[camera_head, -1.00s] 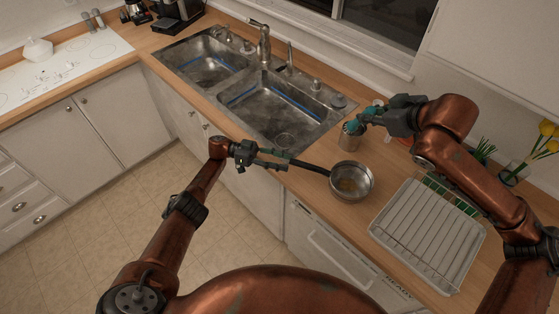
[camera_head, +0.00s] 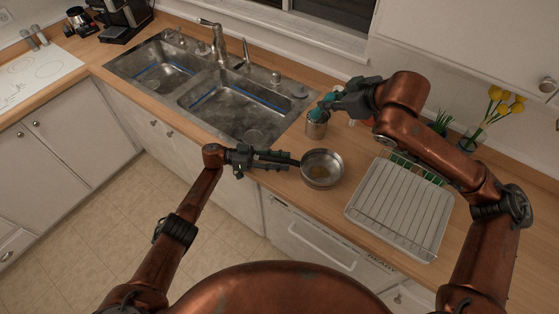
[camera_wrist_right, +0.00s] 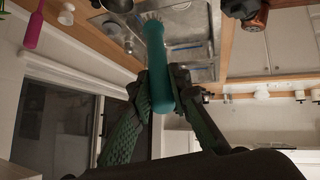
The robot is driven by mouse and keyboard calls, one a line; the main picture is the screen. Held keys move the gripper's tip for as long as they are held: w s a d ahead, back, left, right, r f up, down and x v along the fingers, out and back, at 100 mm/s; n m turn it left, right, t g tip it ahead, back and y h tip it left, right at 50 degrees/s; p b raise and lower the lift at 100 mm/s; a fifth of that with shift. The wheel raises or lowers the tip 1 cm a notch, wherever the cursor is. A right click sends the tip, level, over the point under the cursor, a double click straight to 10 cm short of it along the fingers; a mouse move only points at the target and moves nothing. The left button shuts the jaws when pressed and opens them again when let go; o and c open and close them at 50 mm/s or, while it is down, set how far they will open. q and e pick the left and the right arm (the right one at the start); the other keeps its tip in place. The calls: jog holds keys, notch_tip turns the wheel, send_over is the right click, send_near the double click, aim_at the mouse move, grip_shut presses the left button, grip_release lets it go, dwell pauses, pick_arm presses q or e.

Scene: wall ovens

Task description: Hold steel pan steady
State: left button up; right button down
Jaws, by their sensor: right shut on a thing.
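The steel pan (camera_head: 322,170) is a round, shallow metal pan standing upright on the wooden counter, with its dark handle (camera_head: 293,161) pointing left. My left gripper (camera_head: 284,160) is at the handle, with fingers on either side of it, close to the pan's rim. Whether the fingers press on the handle cannot be told.
A white dish rack (camera_head: 400,208) stands on the counter right of the pan. The double metal sink (camera_head: 230,108) lies to the left and behind. Yellow flowers in a vase (camera_head: 472,138) stand at the back right. Bare counter surrounds the pan's front.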

pick_arm(q)
jog(key=shift+c, duration=0.2)
grip_shut()
dwell(0.8)
